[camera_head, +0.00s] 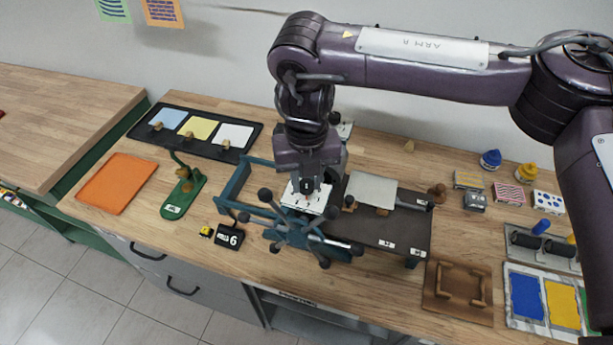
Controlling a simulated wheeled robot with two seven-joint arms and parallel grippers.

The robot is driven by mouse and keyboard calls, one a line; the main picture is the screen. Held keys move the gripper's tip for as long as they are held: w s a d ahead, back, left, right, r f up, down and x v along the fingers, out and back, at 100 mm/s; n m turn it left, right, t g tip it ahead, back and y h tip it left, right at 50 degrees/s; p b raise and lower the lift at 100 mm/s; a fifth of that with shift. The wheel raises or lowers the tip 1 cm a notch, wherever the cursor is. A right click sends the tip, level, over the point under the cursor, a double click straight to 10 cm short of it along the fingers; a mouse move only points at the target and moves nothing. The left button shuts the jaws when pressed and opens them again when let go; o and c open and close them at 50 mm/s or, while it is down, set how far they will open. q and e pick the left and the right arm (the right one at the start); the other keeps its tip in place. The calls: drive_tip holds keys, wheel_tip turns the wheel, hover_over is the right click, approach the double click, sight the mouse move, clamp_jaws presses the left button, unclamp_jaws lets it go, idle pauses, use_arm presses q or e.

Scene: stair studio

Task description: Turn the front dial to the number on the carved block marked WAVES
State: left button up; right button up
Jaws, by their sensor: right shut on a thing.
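My right gripper (308,188) points down over the press and is shut on a small part at a white marked plate (302,203), which looks like the front dial. The fingers hide most of that part, and its setting cannot be read. A spoked wheel with dark knobs (290,230) stands just in front of it. Three carved blocks lie at the right: a yellow-striped one (468,180), one with pink wavy lines (508,194) and a blue-dotted one (548,203). Their labels and numbers are too small to read. My left gripper is not in view.
A black tag with a white 6 (231,237) stands left of the wheel. The press bed (385,227) carries a pale plate (371,190). A green stand (184,190), an orange sheet (117,183) and a black tray (254,130) lie left. A brown wooden board (458,308) lies at front right.

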sight(306, 183)
drive_tip(key=shift+n, duration=0.6)
drive_tip(key=o, duration=1)
wheel_tip(306, 183, up, 8)
drive_tip(key=shift+f+b, duration=0.1)
drive_tip(key=shift+b, duration=0.6)
drive_tip(key=shift+s, duration=0.1)
